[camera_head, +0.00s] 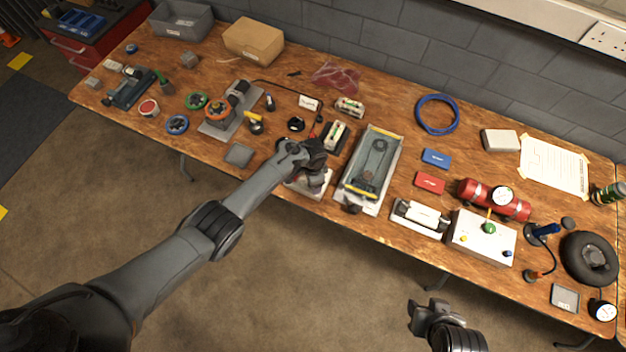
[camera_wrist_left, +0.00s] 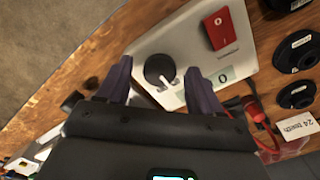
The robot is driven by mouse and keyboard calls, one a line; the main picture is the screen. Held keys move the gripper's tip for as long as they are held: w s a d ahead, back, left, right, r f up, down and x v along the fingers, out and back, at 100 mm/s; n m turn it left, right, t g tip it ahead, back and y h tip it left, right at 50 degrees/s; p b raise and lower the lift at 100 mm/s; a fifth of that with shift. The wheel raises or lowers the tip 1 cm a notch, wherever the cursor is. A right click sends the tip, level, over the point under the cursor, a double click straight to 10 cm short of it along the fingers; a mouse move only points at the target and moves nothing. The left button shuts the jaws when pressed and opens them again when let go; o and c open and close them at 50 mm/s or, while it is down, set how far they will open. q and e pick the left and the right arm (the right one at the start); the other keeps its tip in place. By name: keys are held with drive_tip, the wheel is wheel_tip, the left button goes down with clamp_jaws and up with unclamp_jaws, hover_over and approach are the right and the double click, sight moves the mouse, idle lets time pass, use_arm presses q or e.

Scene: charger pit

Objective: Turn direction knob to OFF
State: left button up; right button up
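The direction knob (camera_wrist_left: 157,68) is a round black dial with a white pointer, on a light grey charger box (camera_wrist_left: 185,45). The pointer is directed toward the lower right in the left wrist view. The box also carries a red rocker switch (camera_wrist_left: 220,28) and a small display reading 0 (camera_wrist_left: 222,77). My left gripper (camera_head: 318,165) is over the box, which it mostly hides in the head view. Its fingers are open, one on each side of the knob; contact is not clear. My right gripper (camera_head: 432,315) is off the bench's front edge, away from the box, with nothing seen in it.
Black round weights (camera_wrist_left: 295,52) and a red cable (camera_wrist_left: 258,125) lie close beside the box. A grey tray with a clear cover (camera_head: 371,165) stands just right of it. A small grey plate (camera_head: 239,155) lies to its left. The bench's front edge is close to the box.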

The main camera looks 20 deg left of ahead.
use_arm(q)
drive_tip(key=shift+r+p, duration=0.35)
drive_tip(key=shift+r, duration=0.3)
wheel_tip(320, 180, up, 10)
drive_tip(key=p, duration=0.3)
drive_tip(key=shift+f, duration=0.25)
